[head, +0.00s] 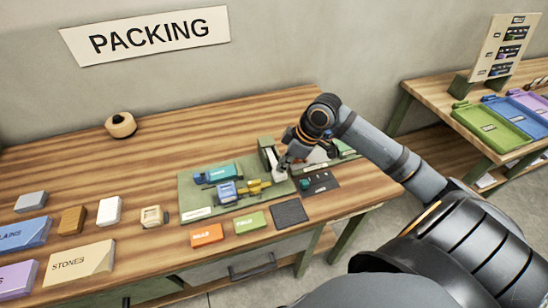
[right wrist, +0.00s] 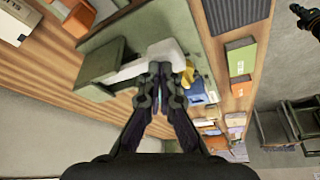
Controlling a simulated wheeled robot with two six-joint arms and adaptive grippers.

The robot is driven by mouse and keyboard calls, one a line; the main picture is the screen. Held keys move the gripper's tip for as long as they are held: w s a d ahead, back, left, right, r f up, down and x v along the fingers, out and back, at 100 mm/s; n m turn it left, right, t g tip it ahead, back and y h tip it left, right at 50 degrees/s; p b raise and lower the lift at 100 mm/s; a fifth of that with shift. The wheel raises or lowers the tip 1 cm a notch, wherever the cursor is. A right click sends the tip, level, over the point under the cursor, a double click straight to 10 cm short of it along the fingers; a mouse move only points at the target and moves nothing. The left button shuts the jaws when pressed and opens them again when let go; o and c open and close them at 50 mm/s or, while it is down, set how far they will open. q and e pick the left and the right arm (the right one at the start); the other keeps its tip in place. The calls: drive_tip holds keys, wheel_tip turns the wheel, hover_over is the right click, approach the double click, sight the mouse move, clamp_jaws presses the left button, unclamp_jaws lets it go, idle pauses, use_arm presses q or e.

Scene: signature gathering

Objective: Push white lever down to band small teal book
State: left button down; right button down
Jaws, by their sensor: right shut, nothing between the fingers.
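The white lever (head: 281,153) is at the green banding block (head: 267,156) on the right side of the green board (head: 188,190). My right gripper (head: 284,165) is shut and empty at the lever. In the right wrist view its closed fingertips (right wrist: 160,72) are against or right over the white lever (right wrist: 170,50); contact is hard to tell. A small teal book (head: 216,173) lies on the board, left of the block. A dark, gripper-like part, perhaps my left gripper (right wrist: 304,15), shows at the corner of the right wrist view, too small to read.
A blue book (head: 227,191) and a yellow piece (head: 257,187) lie on the board. Orange (head: 207,235) and green (head: 250,222) blocks and a dark pad (head: 290,212) are in front. Several blocks stand left. The table's back left is mostly clear around a round wooden object (head: 120,125).

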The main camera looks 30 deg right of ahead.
drive_tip(key=shift+f+b, duration=0.85)
drive_tip(key=shift+f, duration=0.65)
drive_tip(key=shift+r, duration=0.1)
wheel_tip(320, 180, up, 9)
drive_tip(key=p, duration=1)
drive_tip(key=shift+r, duration=0.1)
idle(0.3)
